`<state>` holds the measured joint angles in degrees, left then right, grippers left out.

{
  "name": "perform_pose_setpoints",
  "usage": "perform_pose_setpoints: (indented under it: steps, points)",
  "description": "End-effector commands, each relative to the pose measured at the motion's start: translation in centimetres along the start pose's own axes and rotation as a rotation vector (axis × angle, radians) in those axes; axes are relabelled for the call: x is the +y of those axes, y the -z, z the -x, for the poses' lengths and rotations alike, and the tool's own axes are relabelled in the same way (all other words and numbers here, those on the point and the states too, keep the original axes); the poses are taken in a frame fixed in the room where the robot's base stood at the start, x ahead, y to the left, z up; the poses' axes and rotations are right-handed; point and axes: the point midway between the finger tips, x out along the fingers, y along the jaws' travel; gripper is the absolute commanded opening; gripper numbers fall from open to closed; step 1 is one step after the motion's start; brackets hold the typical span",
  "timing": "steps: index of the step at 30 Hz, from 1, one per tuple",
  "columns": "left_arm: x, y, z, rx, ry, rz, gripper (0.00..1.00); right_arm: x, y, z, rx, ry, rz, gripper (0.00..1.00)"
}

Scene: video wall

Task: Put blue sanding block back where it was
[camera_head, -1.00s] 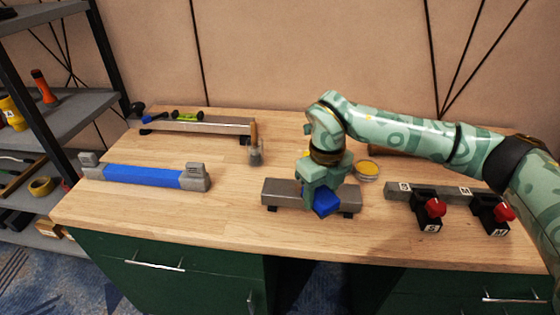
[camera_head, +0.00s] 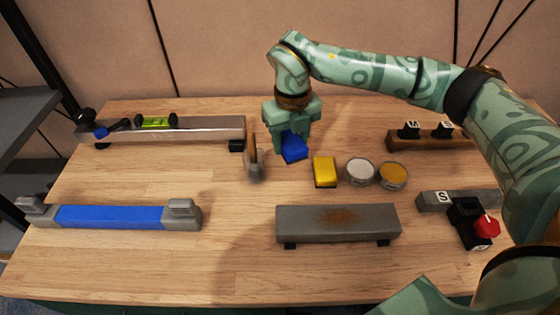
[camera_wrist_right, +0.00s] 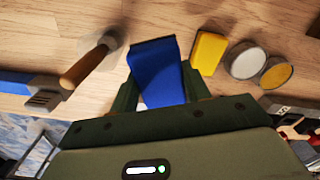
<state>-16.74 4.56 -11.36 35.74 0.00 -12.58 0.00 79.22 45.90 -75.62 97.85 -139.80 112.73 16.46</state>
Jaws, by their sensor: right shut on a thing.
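My right gripper (camera_head: 290,138) is shut on the blue sanding block (camera_head: 294,149) at the back middle of the bench. In the right wrist view the block (camera_wrist_right: 157,70) sits between the two fingers, slightly tilted. It is between a wooden-handled brush (camera_head: 254,165) on its left and a yellow block (camera_head: 325,171) on its right. I cannot tell whether the blue block touches the bench top. My left gripper is not in view.
Two round tins, one white (camera_head: 360,171) and one yellow (camera_head: 393,175), stand right of the yellow block. A grey bar with a rusty patch (camera_head: 338,222) lies in front. A blue-and-grey bar (camera_head: 110,217) lies at left, a level (camera_head: 155,122) on a metal beam behind it.

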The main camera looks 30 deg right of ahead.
Motion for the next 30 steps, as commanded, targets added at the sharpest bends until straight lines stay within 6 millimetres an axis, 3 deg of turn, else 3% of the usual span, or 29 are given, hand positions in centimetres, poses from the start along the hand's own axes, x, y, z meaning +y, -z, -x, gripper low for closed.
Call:
perform_pose_setpoints:
  steps: [8,18,29,30]
  points:
    - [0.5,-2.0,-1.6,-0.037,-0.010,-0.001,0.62,0.0,0.1,-5.0,0.008,0.001,0.001,0.26]
    - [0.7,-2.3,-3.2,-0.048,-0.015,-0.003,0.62,0.0,0.1,-9.9,0.005,0.001,0.000,0.26]
    - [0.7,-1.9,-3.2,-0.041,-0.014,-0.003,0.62,0.0,0.0,-10.2,0.001,0.001,0.001,0.26]
    - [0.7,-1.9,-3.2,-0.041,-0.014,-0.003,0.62,0.0,0.0,-10.2,0.001,0.001,0.001,0.50]
